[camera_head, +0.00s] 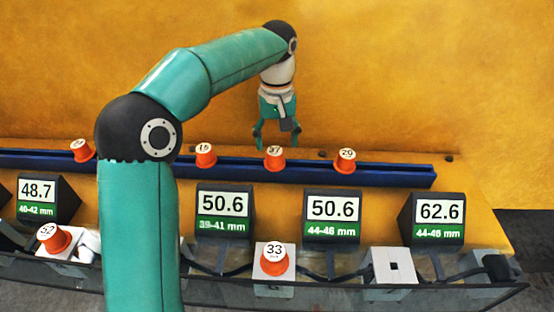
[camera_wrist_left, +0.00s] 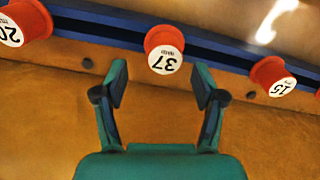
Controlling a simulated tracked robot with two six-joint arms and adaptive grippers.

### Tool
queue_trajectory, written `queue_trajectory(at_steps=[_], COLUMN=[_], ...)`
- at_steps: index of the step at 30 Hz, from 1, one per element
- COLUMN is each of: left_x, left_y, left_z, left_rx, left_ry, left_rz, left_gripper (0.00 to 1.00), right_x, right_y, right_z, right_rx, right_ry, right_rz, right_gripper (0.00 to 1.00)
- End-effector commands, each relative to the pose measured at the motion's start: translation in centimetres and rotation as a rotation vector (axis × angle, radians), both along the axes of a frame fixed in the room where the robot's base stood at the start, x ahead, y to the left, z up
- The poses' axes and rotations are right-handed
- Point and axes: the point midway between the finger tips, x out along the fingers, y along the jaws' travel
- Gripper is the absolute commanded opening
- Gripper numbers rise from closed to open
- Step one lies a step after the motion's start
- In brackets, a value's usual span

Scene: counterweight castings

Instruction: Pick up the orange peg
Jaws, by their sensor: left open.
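Several orange pegs with white numbered tops are in view. The orange peg marked 37 (camera_head: 275,164) stands in the blue rail, and it also shows in the left wrist view (camera_wrist_left: 164,41). The peg marked 15 (camera_head: 206,160) is to its left and another peg (camera_head: 345,165) to its right. In the left wrist view, the 15 peg (camera_wrist_left: 268,72) and the other neighbour (camera_wrist_left: 30,18) flank it. My left gripper (camera_head: 276,143) is open and empty, just behind the 37 peg. Its fingertips (camera_wrist_left: 161,76) are spread wide, apart from the peg. My right gripper is not in view.
The blue rail (camera_head: 400,176) crosses the yellow table. In front stand displays reading 50.6 (camera_head: 222,205), 50.6 (camera_head: 333,208), 62.6 (camera_head: 439,212) and 48.7 (camera_head: 38,191). Pegs marked 33 (camera_head: 274,262) and 52 (camera_head: 55,240) sit on pale blocks. One block (camera_head: 393,267) has an empty square hole.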

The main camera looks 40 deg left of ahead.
Motion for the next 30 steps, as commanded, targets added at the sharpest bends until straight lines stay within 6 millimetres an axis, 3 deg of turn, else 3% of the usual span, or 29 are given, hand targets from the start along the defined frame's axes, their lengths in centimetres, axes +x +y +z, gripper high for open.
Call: queue_trajectory(at_steps=[9,18,30], left_x=[-0.6,-0.6,-0.6], left_y=[0.1,0.1,0.1], left_z=[-4.1,-4.7,-4.6], left_rx=[-0.001,0.0,0.0], left_ry=[0.002,0.0,0.0], left_rz=[0.001,0.001,0.0], left_gripper=[0.7,0.7,0.05], right_x=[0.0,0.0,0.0], right_y=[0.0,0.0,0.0], right_z=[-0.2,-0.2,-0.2], right_rx=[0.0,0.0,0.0], right_ry=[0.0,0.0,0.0], right_rz=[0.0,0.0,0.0], right_gripper=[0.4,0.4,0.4])
